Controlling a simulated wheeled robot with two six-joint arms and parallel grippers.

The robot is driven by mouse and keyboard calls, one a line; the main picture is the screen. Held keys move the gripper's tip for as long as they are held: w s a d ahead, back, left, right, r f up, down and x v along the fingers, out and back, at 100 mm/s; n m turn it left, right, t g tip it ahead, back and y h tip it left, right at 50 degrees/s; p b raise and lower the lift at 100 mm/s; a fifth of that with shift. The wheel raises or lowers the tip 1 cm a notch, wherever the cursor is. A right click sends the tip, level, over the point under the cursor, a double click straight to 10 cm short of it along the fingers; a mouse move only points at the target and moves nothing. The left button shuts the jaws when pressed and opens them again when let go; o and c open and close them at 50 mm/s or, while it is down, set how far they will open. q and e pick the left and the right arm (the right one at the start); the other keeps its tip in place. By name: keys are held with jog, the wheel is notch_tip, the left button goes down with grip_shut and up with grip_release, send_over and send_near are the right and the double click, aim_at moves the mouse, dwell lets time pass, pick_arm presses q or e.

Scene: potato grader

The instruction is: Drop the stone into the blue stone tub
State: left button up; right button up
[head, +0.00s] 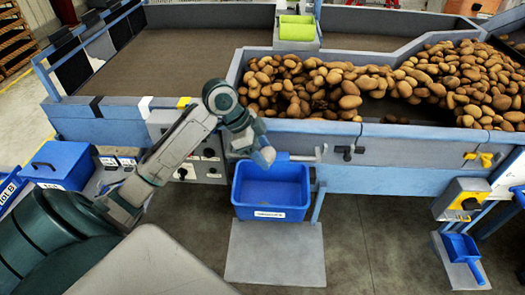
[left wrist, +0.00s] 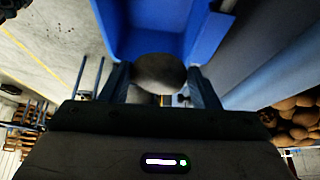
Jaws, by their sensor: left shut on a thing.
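The stone (left wrist: 160,72) is a rounded grey-brown lump between the fingers of my left gripper (left wrist: 161,86), which is shut on it. In the head view the left gripper (head: 262,155) hangs above the back left part of the blue stone tub (head: 292,212). The tub has a white label on its front and looks empty in the part I see. The tub also fills the top of the left wrist view (left wrist: 125,38), beyond the stone. My right gripper is not in view.
Behind the tub stands the grader frame (head: 400,145) with many potatoes (head: 350,85) on its belt. A lidded blue box (head: 58,163) is at the left. A blue scoop (head: 462,248) is at the right. A grey mat (head: 275,255) lies in front of the tub.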

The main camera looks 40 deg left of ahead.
pick_arm(q)
jog(key=o, duration=1.1)
jog(key=shift+o, duration=0.2)
jog(key=b+v, duration=0.2)
jog(key=v, duration=0.9)
jog(key=shift+s+d, duration=0.1)
